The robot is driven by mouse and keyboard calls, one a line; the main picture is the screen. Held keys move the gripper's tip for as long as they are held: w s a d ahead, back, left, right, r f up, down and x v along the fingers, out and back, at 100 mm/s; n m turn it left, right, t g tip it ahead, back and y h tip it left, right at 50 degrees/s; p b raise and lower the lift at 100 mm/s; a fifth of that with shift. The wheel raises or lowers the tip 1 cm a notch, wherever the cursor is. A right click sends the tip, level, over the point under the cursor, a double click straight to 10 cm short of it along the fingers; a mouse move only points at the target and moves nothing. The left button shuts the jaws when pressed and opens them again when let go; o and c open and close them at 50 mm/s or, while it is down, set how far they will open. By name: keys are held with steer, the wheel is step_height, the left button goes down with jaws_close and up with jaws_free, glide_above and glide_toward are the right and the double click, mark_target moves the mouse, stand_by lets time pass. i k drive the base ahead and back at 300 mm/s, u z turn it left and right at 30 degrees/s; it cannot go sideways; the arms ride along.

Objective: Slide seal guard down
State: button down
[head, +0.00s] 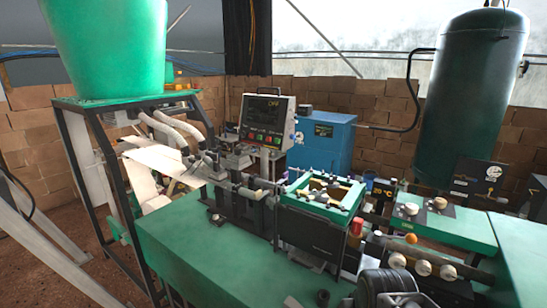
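A green machine (190,250) fills the middle of the head view. On it stands a dark box-like unit with an open green rectangular frame (348,210) on top and small metal parts inside. Left of this unit is a dark metal mechanism (240,205) with rods and clamps. I cannot tell for certain which part is the seal guard, or whether it is raised or lowered. I do not see my gripper's fingers. A dark rounded part (385,283) shows at the bottom edge; I cannot tell what it is.
A control panel (266,122) with a screen and buttons stands behind the mechanism. A blue cabinet (322,140) and a tall green tank (470,90) stand farther back. A large green bucket (105,45) sits on a frame at left. An orange knob (411,239) is at right.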

mark_target(323, 238)
steer(key=u, duration=0.2)
steer(key=k, duration=0.95)
steer(key=u, duration=1.6)
steer(key=i, duration=0.75)
steer(key=z, duration=0.8)
steer(key=i, duration=0.65)
steer(key=z, duration=0.65)
